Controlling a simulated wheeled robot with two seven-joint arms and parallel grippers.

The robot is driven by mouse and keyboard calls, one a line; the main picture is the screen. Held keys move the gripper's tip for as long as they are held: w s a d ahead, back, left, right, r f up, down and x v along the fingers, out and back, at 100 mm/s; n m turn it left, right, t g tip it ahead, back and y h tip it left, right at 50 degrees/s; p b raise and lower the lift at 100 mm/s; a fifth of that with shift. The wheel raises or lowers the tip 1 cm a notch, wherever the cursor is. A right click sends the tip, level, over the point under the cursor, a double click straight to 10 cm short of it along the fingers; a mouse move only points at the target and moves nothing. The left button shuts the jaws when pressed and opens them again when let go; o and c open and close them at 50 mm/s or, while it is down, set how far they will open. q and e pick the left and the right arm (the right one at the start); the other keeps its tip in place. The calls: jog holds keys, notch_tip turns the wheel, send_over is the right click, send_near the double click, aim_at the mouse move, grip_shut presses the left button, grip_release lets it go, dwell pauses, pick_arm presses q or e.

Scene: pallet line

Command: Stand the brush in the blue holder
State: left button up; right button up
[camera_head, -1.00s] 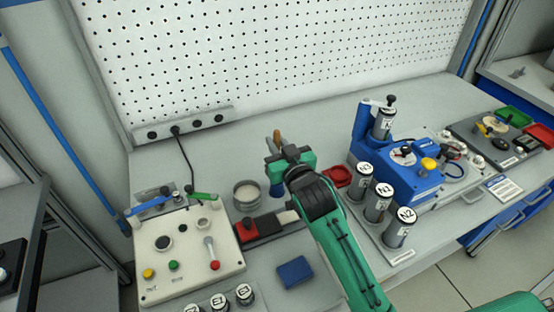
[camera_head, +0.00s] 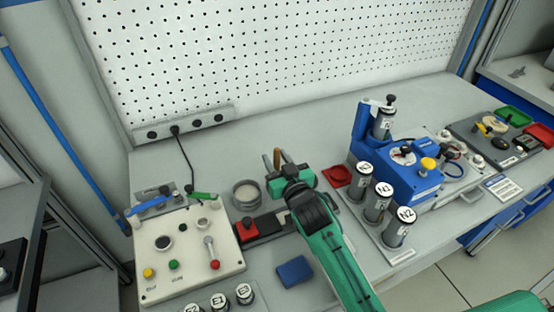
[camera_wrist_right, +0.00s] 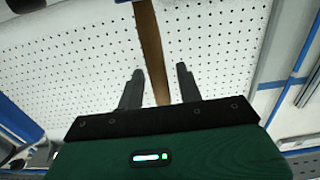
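The brush's brown wooden handle (camera_head: 277,157) stands up, slightly tilted, behind my right gripper (camera_head: 281,163) in the head view. In the right wrist view the handle (camera_wrist_right: 151,45) runs between my two grey fingers, which stand apart with a small gap on each side of it. The brush's lower end is hidden. The blue holder is hidden behind the gripper, so I cannot see how the brush sits in it. My left gripper is not in view.
A round grey container (camera_head: 246,194) stands just left of the gripper. A red dish (camera_head: 337,176) lies to its right, with labelled cylinders (camera_head: 378,201) beyond. A dark blue block (camera_head: 295,271) lies in front.

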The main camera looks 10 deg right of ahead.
jog(key=shift+r, duration=0.25)
jog(key=shift+s+f, duration=0.15)
jog(key=shift+s, duration=0.2)
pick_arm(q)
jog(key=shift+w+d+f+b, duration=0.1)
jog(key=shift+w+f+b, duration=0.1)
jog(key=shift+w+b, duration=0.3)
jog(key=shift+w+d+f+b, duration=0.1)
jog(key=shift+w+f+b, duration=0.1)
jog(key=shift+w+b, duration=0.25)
pick_arm(e)
jog(key=s+d, duration=0.2)
jog(key=s, duration=0.9)
jog(key=shift+d, duration=0.15)
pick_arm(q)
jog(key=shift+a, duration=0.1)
